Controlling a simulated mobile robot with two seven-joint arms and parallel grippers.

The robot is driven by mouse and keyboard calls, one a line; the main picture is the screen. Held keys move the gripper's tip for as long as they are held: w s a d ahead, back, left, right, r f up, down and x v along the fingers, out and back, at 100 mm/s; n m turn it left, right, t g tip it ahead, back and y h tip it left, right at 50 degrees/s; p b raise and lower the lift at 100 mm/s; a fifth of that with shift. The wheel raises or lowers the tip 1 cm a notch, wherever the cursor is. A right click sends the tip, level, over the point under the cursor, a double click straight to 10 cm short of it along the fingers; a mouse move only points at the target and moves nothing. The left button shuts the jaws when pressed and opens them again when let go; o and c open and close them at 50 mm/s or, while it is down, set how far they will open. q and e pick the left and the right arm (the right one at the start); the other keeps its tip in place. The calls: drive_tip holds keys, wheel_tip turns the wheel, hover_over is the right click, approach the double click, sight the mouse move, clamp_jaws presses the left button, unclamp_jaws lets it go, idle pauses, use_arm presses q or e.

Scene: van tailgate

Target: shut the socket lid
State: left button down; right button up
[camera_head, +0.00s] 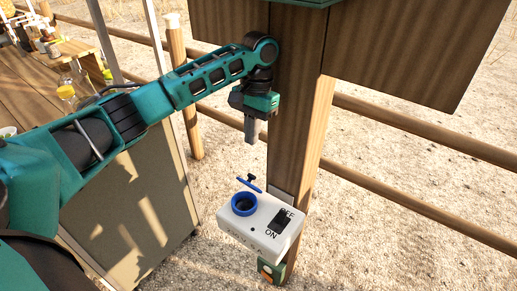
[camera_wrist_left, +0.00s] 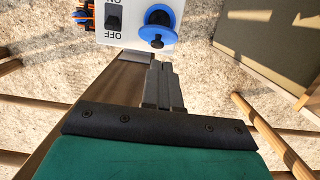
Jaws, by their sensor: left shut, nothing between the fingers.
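The white socket box (camera_head: 258,238) is mounted on the wooden post, with a blue round socket (camera_head: 244,205) on its upper face. The blue lid (camera_head: 250,185) with a dark knob stands raised behind the socket opening, so the opening is uncovered. In the left wrist view the blue lid (camera_wrist_left: 163,14) and its dark knob show at the top, beyond my fingertips. My left gripper (camera_head: 251,137) points down above the lid, apart from it. Its fingers are together and empty, as the left wrist view also shows (camera_wrist_left: 160,70). My right gripper is not in view.
A black switch (camera_head: 282,222) marked OFF and ON sits beside the socket. The wooden post (camera_head: 296,110) rises close behind my left gripper. A wooden counter (camera_head: 28,88) with bottles stands at the left. Wooden rails (camera_head: 420,131) run behind.

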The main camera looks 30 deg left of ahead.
use_arm(q)
drive_tip(key=f, duration=0.3)
drive_tip(key=s+f, duration=0.1)
drive_tip(key=f, duration=0.1)
drive_tip(key=s+f, duration=0.1)
drive_tip(key=f, duration=0.2)
drive_tip(key=shift+f+b, duration=0.35)
drive_tip(key=shift+b, duration=0.05)
drive_tip(key=shift+f, duration=0.4)
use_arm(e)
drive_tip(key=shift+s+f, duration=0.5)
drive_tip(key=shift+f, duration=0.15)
